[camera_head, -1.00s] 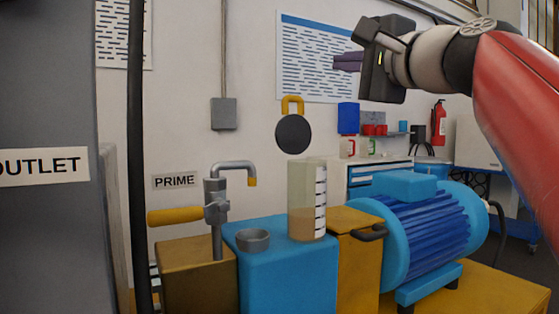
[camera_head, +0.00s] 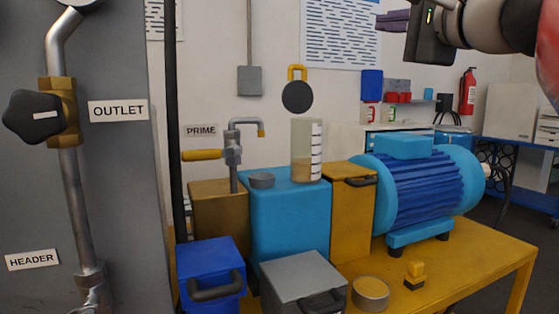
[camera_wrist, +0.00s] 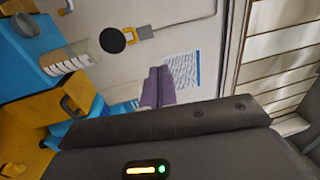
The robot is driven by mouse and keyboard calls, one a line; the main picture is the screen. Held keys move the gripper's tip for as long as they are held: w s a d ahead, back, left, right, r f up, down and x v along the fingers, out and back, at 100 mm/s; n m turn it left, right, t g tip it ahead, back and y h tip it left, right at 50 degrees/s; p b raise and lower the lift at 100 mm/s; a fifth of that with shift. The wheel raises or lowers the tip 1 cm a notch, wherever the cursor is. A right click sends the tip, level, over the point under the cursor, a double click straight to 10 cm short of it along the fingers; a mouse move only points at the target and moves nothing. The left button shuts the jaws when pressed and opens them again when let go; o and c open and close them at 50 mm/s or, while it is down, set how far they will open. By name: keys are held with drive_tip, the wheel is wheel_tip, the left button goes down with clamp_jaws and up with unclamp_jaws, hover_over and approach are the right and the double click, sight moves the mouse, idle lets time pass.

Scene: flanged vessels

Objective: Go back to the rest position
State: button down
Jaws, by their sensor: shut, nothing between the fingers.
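My gripper (camera_head: 393,20) is at the top right of the head view, raised in front of the wall and pointing left. Its purple fingers are together with nothing between them. In the wrist view the fingers (camera_wrist: 158,88) also lie side by side, with the wall and the printed sheet (camera_wrist: 181,78) behind them. My gripper touches nothing that I can see. The upper part of my gripper and arm is cut off by the head view's top edge.
A blue motor (camera_head: 425,188) stands on the yellow bench (camera_head: 460,258). A measuring cylinder (camera_head: 306,150) stands on a blue block (camera_head: 290,215), beside the yellow-handled prime valve (camera_head: 232,155). Blue (camera_head: 211,268) and grey (camera_head: 303,280) lidded boxes are in front. A grey panel (camera_head: 125,200) with a pipe is at left.

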wheel_tip(320, 180, down, 24)
drive_tip(key=s+a+n+g+h, duration=0.2)
drive_tip(key=s+n+g+h, duration=0.1)
drive_tip(key=n+g, duration=0.25)
drive_tip(key=s+f+n+g+h, duration=0.1)
drive_tip(key=s+f, duration=0.4)
drive_tip(key=f, duration=0.5)
drive_tip(key=s+f+n+g+h, duration=0.2)
drive_tip(key=s+f+n+g, duration=0.2)
drive_tip(key=f, duration=0.6)
drive_tip(key=s+f+n+g+h, duration=0.1)
drive_tip(key=s+f, duration=0.4)
drive_tip(key=f, duration=0.5)
drive_tip(key=shift+s+d+f+n+g, duration=0.3)
drive_tip(key=shift+n+g, duration=0.35)
drive_tip(key=shift+n, duration=0.3)
